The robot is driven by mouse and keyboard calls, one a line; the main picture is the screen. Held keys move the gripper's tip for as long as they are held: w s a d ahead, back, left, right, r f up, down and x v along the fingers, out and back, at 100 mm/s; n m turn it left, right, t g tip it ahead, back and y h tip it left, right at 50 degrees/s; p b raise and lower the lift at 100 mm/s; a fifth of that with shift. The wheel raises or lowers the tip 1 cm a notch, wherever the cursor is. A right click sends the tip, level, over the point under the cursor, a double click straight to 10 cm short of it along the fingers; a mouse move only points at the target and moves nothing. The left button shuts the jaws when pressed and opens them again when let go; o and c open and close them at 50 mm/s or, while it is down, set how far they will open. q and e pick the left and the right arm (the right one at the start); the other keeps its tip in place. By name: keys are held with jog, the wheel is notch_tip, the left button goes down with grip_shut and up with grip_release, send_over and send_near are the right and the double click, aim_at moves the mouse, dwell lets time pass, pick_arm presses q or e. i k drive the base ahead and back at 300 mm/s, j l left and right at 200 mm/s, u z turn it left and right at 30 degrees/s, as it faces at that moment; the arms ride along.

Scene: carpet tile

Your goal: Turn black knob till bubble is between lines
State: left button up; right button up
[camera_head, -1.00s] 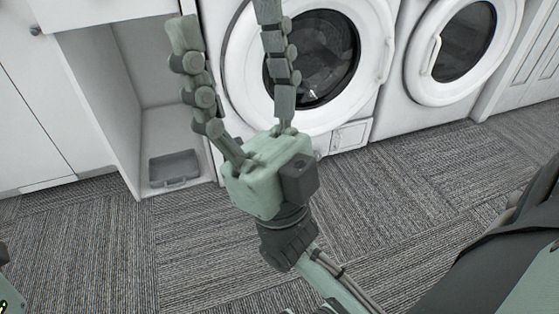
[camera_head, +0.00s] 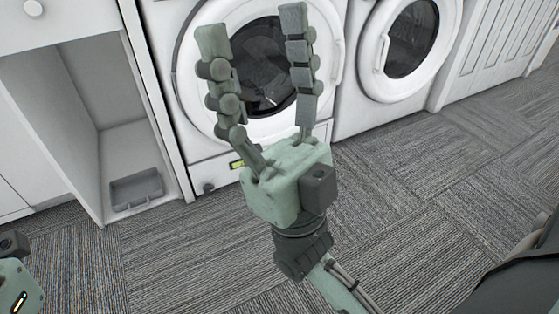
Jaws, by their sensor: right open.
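A small dark knob (camera_head: 209,187) shows low on the front of the nearer white washing machine (camera_head: 180,145), close to the floor. A small yellow-green level window (camera_head: 237,164) sits up and right of it, partly covered by my right gripper. The bubble and lines are too small to make out. My right gripper (camera_head: 253,27) is open and empty, its two fingers spread and pointing up in front of the washer door. It appears apart from the knob. Part of my left gripper or wrist (camera_head: 18,285) shows at the lower left edge; its fingers are not seen.
A second white machine (camera_head: 360,110) stands to the right, with a white louvred door (camera_head: 490,60) beyond. At left, an open white cabinet (camera_head: 65,110) holds a grey tray (camera_head: 137,190). The grey carpet (camera_head: 420,220) in front is clear.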

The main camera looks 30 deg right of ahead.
aim_at(208, 190)
jog(key=z, duration=0.6)
jog(key=i+z, duration=0.5)
jog(key=i, duration=0.45)
